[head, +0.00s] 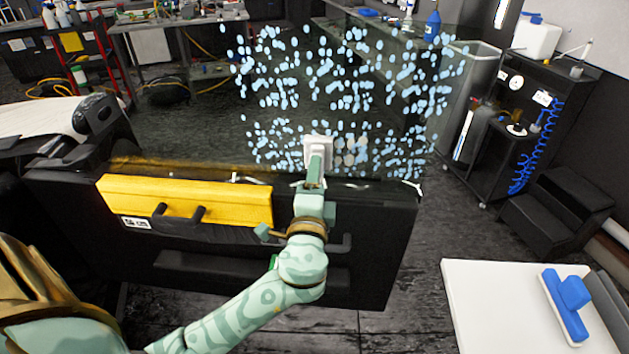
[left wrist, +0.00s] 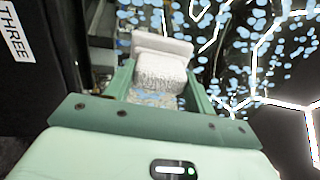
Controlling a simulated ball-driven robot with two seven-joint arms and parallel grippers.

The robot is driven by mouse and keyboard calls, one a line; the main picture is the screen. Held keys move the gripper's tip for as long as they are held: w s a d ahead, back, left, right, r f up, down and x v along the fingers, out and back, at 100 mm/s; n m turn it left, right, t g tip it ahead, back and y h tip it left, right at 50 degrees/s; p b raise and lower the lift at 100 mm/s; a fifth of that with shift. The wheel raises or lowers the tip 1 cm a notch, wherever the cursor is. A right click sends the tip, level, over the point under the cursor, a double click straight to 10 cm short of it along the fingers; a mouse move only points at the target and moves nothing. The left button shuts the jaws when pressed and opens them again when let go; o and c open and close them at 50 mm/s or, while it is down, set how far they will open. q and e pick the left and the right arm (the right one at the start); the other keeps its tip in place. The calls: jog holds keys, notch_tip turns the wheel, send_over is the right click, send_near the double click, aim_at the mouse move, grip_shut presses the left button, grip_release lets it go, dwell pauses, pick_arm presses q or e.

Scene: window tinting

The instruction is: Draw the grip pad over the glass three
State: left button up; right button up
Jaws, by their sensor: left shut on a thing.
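The glass (head: 300,65), a clear pane covered in pale blue droplets, stands upright in the top of a black door panel (head: 385,235). A label reading THREE (left wrist: 13,32) is on a dark surface in the left wrist view. My left gripper (head: 316,178) is shut on the grip pad (head: 318,148), a white block in front of the glass's lower middle. The pad (left wrist: 160,62) also shows between the fingers in the left wrist view. I cannot tell whether it touches the glass. Droplets just right of the pad look greyer. My right gripper is not in view.
A yellow strip (head: 180,200) and dark handles lie along the door's near face. A white table (head: 490,310) at lower right holds a blue and white tool (head: 566,300). A black step stool (head: 555,210) and an equipment cart stand at right. Open floor lies between door and cart.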

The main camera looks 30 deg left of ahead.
pick_arm(q)
jog(key=w+d+b, duration=0.2)
jog(key=w+d, duration=0.2)
jog(key=d, duration=0.3)
jog(key=shift+d+r, duration=0.15)
jog(key=shift+d, duration=0.05)
dwell(0.3)
jog(key=shift+b+v, duration=0.5)
jog(key=shift+v, duration=2.45)
jog(key=shift+d, duration=0.1)
jog(key=shift+w, duration=0.1)
